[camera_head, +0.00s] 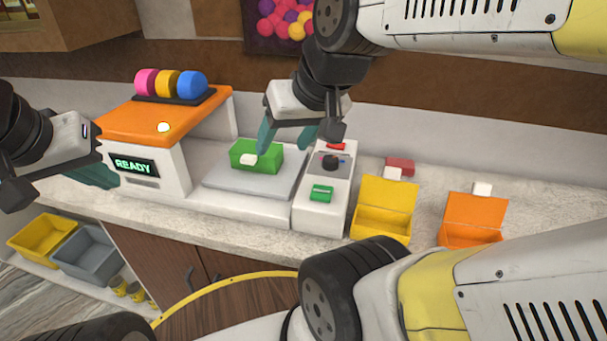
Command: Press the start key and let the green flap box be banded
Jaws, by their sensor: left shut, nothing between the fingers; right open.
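The green flap box (266,158) sits on the grey plate (250,186) of the banding machine (158,150), with a white tab on its front. The machine's screen (134,166) reads READY. A panel (321,218) beside the plate carries a green key (321,193), a dark knob (331,162) and a red key (336,146). My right gripper (288,148) is open and empty, its fingers above and beside the green box and near the panel. My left gripper (112,183) is shut and empty, in front of the machine's left side.
A yellow open box (384,208) and an orange open box (474,218) stand right of the panel. A red item (400,166) lies behind them. Three coloured rolls (170,84) sit on the machine. Yellow and grey bins (86,252) are below the counter.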

